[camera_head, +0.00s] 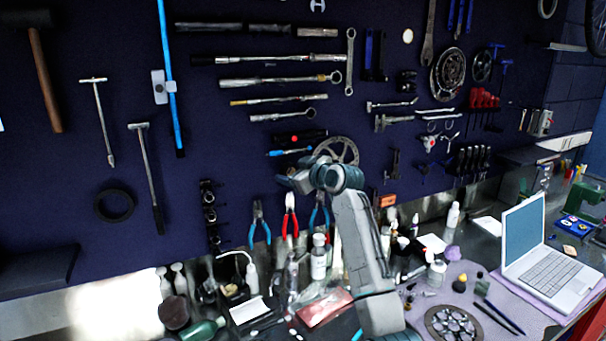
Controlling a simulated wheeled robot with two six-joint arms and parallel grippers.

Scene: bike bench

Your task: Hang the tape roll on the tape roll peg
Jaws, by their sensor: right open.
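A black ring (113,206) that looks like the tape roll is flat against the dark tool wall at the left. Whether a peg holds it is too dark to tell, and I cannot pick out the tape roll peg. My right gripper (286,180) is open in front of the middle of the wall, pointing left, well to the right of the black ring. I see nothing between its fingers, which are small and partly hidden by the wrist. My left gripper is out of view.
Pliers (290,216) hang just below my right gripper, and a chainring (337,151) is behind my wrist. Bottles (318,257) and small items crowd the bench below. An open laptop (545,262) stands at the right. The wall around the black ring is mostly clear.

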